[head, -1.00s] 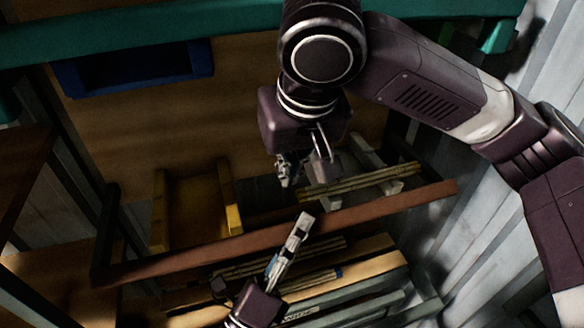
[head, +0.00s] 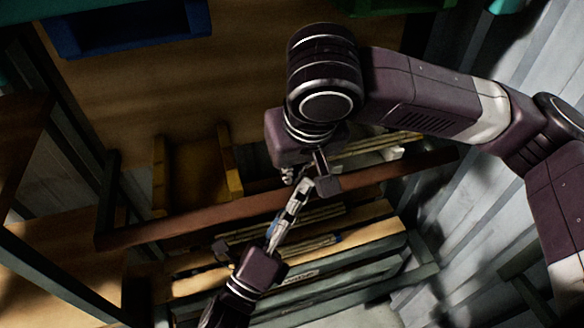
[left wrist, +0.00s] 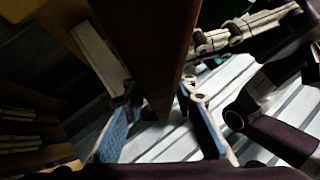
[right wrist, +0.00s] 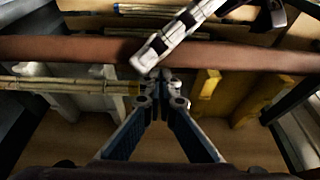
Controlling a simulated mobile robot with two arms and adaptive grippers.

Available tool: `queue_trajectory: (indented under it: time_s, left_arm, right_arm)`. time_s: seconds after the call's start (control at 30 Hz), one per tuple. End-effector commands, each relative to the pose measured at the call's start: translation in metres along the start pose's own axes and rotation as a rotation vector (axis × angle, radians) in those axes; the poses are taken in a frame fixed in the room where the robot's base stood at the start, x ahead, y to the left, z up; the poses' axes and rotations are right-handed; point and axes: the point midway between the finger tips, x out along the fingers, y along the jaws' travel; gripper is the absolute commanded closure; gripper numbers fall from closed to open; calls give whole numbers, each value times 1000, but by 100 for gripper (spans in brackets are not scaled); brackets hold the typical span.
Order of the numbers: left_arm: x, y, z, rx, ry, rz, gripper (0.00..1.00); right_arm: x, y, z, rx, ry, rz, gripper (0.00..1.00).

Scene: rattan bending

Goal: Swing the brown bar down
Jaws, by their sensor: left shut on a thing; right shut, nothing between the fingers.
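The brown bar (head: 200,216) runs across the head view, rising slightly from left to right. My left gripper (head: 302,190) reaches up from below and is shut on the bar near its middle. In the left wrist view the bar (left wrist: 152,50) lies between the two blue-padded fingers (left wrist: 160,122). My right gripper (head: 292,174) is shut and empty, just behind the bar. In the right wrist view its closed fingertips (right wrist: 163,82) are close below the bar (right wrist: 75,50), beside a left finger crossing it. Contact between right fingertips and bar cannot be told.
A yellow-sided rack (head: 232,170) stands behind the bar. Bamboo poles (right wrist: 60,86) lie close to the bar, and wooden slats (head: 375,215) lie in front. A blue bin (head: 130,32) is at the back left. A corrugated wall (head: 500,180) bounds the right.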

Motion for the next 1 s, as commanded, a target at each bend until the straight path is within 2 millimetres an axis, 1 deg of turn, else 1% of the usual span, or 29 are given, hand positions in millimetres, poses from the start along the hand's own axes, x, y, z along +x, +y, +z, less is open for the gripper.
queue_trajectory:
  time_s: [0.3,0.57,0.6,0.7,0.73,1.0]
  left_arm:
    - [-1,2,0,-1,-1,5,100]
    - [0,3,2,-3,-4,8,100]
    - [0,3,2,-2,-5,8,71]
    - [0,2,3,-2,-6,6,60]
    - [0,2,4,-1,-7,5,57]
    - [1,-1,5,-1,-10,-3,56]
  right_arm:
    - [3,0,16,-3,52,1,100]
    - [4,0,19,-6,46,3,100]
    - [5,0,19,-7,46,3,100]
    - [5,0,19,-7,45,4,100]
    - [5,0,19,-6,45,5,100]
    - [5,2,18,-3,45,8,100]
